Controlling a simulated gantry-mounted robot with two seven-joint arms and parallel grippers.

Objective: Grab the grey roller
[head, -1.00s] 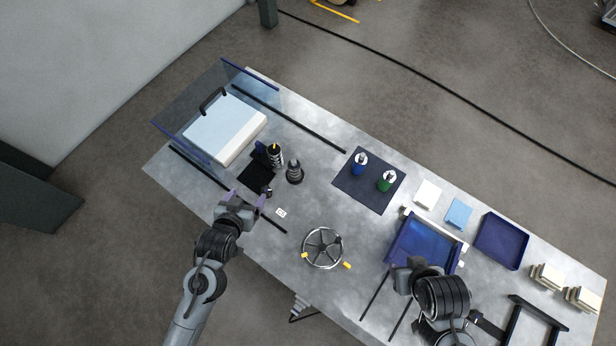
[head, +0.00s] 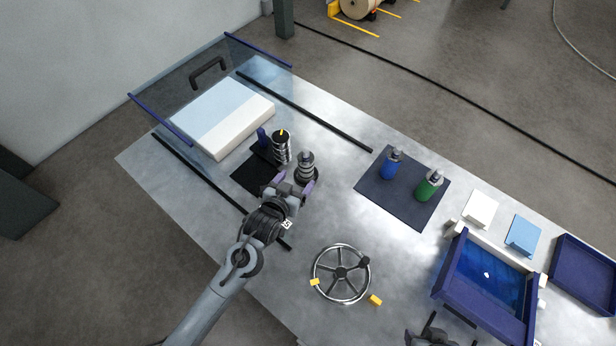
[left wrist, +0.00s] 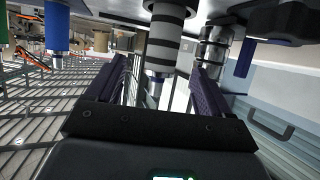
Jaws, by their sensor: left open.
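The grey roller (head: 306,163), banded in black, stands upright on a dark round base at the edge of the black mat. My left gripper (head: 293,182) is open, with its purple fingers at the near side of this roller. In the left wrist view, which is turned over, the striped roller (left wrist: 165,45) shows ahead, between the lines of the open fingers (left wrist: 160,82). I cannot tell whether they touch it. A chrome-and-black cylinder (head: 281,147) with a yellow mark stands just behind and left. Part of my right gripper (head: 430,338) shows at the bottom edge.
A white block (head: 222,117) lies under a clear panel with a black handle. Blue (head: 391,164) and green (head: 430,186) bottles stand on a dark mat. A spoked handwheel (head: 341,273) is on the near side. Dark rails (head: 305,112) cross the table. A blue tray (head: 485,282) is at right.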

